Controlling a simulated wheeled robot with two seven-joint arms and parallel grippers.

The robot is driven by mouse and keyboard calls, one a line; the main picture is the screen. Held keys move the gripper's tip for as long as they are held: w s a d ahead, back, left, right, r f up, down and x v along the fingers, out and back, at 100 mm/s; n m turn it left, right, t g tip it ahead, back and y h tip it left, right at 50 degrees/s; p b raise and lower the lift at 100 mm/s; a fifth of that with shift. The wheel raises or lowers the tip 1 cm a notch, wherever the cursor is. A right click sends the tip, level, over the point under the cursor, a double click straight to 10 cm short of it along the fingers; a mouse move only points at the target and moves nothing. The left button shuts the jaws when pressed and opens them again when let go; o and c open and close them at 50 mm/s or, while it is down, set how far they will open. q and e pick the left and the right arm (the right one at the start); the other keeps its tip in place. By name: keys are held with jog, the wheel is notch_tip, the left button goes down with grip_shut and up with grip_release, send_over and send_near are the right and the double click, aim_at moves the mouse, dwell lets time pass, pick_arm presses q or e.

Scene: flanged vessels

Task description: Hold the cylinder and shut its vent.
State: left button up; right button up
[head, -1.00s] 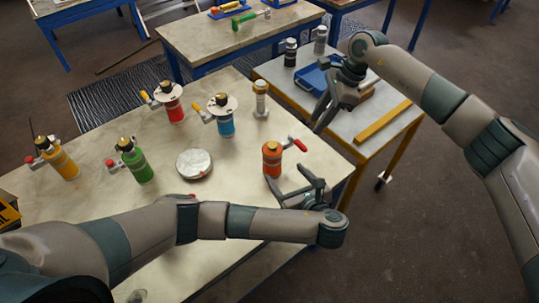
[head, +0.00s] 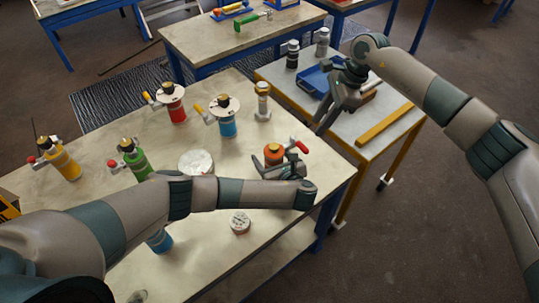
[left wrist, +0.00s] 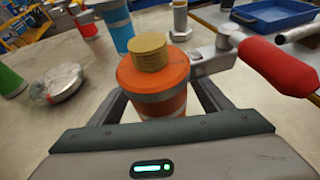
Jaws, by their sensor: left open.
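The orange cylinder (head: 273,157) with a brass cap stands upright on the near table. Its vent lever with a red handle (head: 299,146) sticks out to the right; the red handle (left wrist: 280,65) also shows large in the left wrist view. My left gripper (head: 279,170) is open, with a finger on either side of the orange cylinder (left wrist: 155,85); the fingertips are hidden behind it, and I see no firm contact. My right gripper (head: 328,114) looks open and empty, in the air beyond the cylinder by the side table.
Red (head: 173,104), blue (head: 226,122), green (head: 136,163) and yellow (head: 63,163) vessels stand on the near table. A round metal disc (head: 196,162) and a pale flanged post (head: 263,104) are near the cylinder. A side table holds a blue tray (head: 314,80) and a yellow bar (head: 384,124).

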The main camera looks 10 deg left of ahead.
pick_arm(q)
jog(key=shift+w+a+f, duration=0.15)
jog(key=shift+w+a, duration=0.05)
jog(key=shift+w, duration=0.15)
jog(key=c, duration=1.6)
jog(key=shift+c, duration=0.2)
